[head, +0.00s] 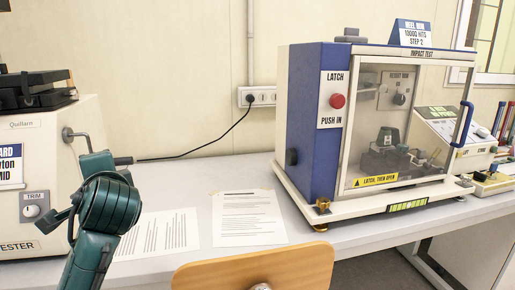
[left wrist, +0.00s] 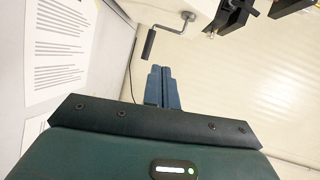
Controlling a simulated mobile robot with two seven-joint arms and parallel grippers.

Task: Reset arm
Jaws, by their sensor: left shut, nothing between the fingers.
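My left arm (head: 110,205) rises from the bottom left in the head view, in front of the cream tester (head: 60,125). Its fingertips are hard to make out there. In the left wrist view my left gripper (left wrist: 162,88) has its two blue-grey fingers together, with nothing between them. A crank with a black handle (left wrist: 149,43) is beyond the fingertips and apart from them. The crank handle also shows in the head view (head: 123,161), sticking out from the tester's right side. My right gripper is in neither view.
An impact test cabinet (head: 318,150) with a clear door and red latch button (head: 338,101) stands right of centre. Printed sheets (head: 249,218) lie flat on the table. A black cable (head: 195,150) runs to the wall socket. A wooden chair back (head: 255,270) is at the front edge.

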